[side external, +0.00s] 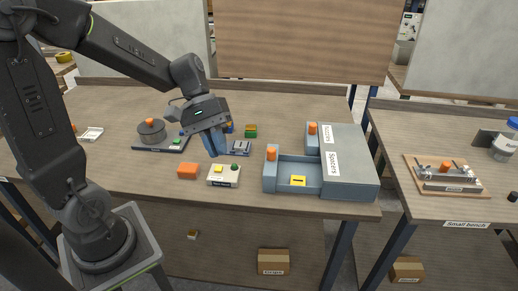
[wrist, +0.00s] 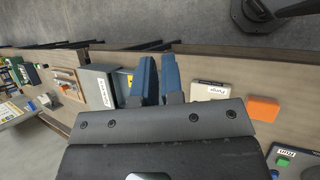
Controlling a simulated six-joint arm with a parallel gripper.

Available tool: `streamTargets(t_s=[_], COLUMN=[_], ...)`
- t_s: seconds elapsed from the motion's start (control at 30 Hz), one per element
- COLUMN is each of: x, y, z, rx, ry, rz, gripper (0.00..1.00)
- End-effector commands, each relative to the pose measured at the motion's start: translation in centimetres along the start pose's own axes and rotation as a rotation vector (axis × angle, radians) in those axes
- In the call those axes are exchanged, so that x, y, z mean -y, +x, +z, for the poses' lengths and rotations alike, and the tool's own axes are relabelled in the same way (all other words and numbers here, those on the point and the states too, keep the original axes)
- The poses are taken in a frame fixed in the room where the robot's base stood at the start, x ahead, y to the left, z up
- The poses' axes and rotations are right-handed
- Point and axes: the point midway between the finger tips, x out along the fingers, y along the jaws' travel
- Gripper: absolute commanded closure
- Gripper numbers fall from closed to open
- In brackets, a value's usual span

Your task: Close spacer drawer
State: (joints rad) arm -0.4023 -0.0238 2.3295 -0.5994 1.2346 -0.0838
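A blue-grey drawer cabinet (side external: 350,160) with two "Spacers" labels stands at the right of the bench; it also shows in the wrist view (wrist: 98,86). Its front drawer (side external: 300,173) is pulled out to the left, with an orange knob (side external: 271,153) on its face and a yellow piece (side external: 298,181) inside. The rear drawer, with an orange knob (side external: 312,128), is pushed in. My gripper (side external: 215,153) is left of the open drawer, apart from it, with blue fingers pointing down. In the wrist view the fingers (wrist: 159,72) show a narrow gap and nothing held.
A dark pot-like device (side external: 151,133) stands further left. A small bench (side external: 440,135) with a fixture is at the right.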

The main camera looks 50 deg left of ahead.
Motion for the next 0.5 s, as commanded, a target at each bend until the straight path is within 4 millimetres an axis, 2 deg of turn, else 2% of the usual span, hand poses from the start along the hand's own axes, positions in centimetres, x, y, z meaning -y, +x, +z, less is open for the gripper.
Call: streamTargets(t_s=[0.03, 0.07, 0.27, 0.4, 0.5], x=[0.2, 0.2, 1.4, 3.6, 5.5], y=[0.1, 0.1, -0.5, -1.0, -1.3], z=[-1.6, -2.5, -9.1, -13.9, -16.7], rx=[0.07, 0.11, 0.354, 0.499, 0.575], ry=[-0.098, -0.151, -0.49, -0.695, -0.805], rz=[0.058, 0.095, 0.383, 0.604, 0.741], gripper=[0.97, 1.0, 1.0, 1.0, 1.0])
